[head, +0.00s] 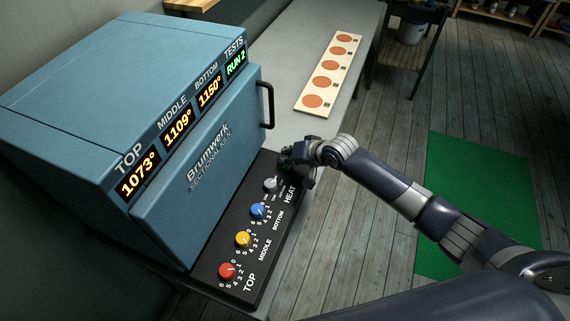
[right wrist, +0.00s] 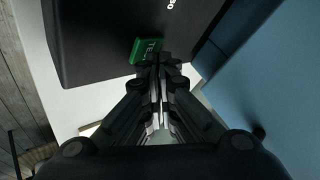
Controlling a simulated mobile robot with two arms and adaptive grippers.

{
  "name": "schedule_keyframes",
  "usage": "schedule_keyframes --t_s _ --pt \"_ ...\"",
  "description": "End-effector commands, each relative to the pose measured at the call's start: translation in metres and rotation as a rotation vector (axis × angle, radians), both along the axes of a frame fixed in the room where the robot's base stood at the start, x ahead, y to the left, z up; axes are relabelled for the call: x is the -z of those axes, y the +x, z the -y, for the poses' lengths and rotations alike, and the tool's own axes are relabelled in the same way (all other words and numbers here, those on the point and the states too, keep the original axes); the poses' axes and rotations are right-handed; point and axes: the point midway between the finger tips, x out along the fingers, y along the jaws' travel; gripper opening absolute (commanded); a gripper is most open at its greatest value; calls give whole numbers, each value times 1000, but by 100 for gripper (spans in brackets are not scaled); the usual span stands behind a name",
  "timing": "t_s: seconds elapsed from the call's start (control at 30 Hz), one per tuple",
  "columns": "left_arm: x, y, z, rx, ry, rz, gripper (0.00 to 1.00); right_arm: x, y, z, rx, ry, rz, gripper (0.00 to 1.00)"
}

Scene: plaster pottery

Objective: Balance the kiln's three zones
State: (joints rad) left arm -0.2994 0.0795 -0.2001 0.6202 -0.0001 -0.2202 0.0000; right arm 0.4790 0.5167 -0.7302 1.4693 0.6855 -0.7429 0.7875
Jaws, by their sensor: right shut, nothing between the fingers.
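The blue kiln (head: 165,110) has lit displays: TOP 1073°, MIDDLE 1109°, BOTTOM 1150°, and TESTS RUN 2 in green. Its black control panel (head: 207,278) carries a red TOP knob (head: 227,270), a yellow MIDDLE knob (head: 243,239), a blue BOTTOM knob (head: 258,210) and a grey HEAT knob (head: 270,185). Exact knob settings are too small to read surely. My right gripper (head: 287,160) is shut and empty at the panel's far end. In the right wrist view its fingertips (right wrist: 159,67) overlap the edge of a green button (right wrist: 146,49); contact cannot be told. My left gripper is out of view.
A kiln door handle (head: 268,106) stands out near my right gripper. A pale board with several terracotta discs (head: 322,82) lies on the grey table (head: 300,45) behind. A green mat (head: 485,170) lies on the wooden floor at right. A stool with a bucket (head: 411,32) stands beyond the table.

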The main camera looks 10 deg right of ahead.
Motion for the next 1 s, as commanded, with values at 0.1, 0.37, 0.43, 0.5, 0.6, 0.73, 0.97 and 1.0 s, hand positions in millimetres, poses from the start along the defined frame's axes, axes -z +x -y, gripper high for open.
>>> schedule_keyframes --t_s 0.1,0.37,0.43,0.5,0.6,0.73,0.97,1.0 --pt "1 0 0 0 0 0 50 2 0 0 0 0 0 0" --pt "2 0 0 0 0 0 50 5 0 0 0 -1 -1 0" --pt "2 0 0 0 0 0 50 6 0 0 0 -1 -1 0" --pt "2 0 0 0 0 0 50 6 0 0 0 -1 -1 0" --pt "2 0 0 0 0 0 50 6 -1 0 -1 -1 -2 0" --pt "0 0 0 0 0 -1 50 5 -1 0 -1 -1 -2 0" --pt "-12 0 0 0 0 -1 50 -6 -1 0 1 -1 -3 0" --pt "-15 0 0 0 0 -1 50 -8 -1 0 0 0 -2 0"
